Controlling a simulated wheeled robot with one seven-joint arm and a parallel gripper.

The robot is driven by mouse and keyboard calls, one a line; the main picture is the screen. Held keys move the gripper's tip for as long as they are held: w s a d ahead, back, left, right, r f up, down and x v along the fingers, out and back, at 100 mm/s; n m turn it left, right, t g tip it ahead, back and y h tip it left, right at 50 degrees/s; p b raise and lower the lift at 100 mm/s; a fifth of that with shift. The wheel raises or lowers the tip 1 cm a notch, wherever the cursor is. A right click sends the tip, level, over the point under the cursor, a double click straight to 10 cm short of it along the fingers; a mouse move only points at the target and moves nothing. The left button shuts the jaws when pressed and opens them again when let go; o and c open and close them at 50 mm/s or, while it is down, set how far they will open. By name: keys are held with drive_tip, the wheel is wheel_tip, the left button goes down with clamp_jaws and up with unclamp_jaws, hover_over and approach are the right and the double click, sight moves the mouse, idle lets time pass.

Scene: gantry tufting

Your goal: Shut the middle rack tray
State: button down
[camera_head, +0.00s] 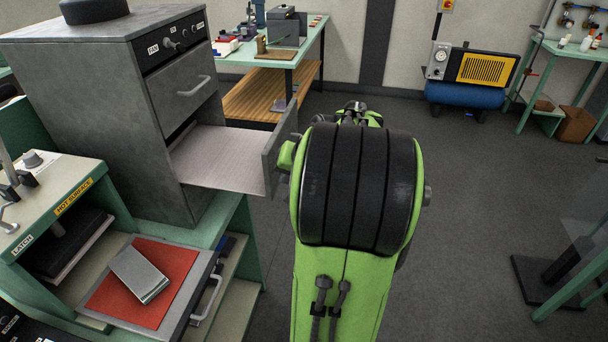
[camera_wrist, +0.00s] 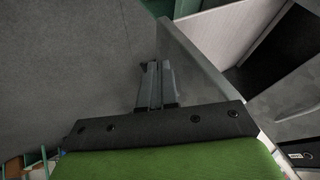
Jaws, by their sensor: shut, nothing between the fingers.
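A grey cabinet (camera_head: 95,100) stands at the left with a shut upper drawer (camera_head: 182,90). Below that drawer, a tray (camera_head: 215,160) is pulled well out; it looks like the middle rack tray. Its flat front panel (camera_head: 281,150) stands upright at its right end. In the wrist view, the tray's front panel (camera_wrist: 196,56) crosses right of the fingers, with the pale tray floor (camera_wrist: 222,28) beyond. My gripper (camera_wrist: 157,68) is shut and empty on the outer side of the panel, close to it; I cannot tell whether they touch. In the head view, my arm hides the gripper.
A green bench (camera_head: 290,52) stands behind, and a blue compressor (camera_head: 465,95) stands by the back wall.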

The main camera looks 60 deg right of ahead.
drive_tip(key=shift+w+a, duration=0.25)
drive_tip(key=shift+w, duration=0.35)
drive_tip(key=shift+a, duration=0.1)
drive_tip(key=shift+w+a+r, duration=0.1)
drive_tip(key=shift+w, duration=0.2)
drive_tip(key=p, duration=0.2)
hover_over(208, 183)
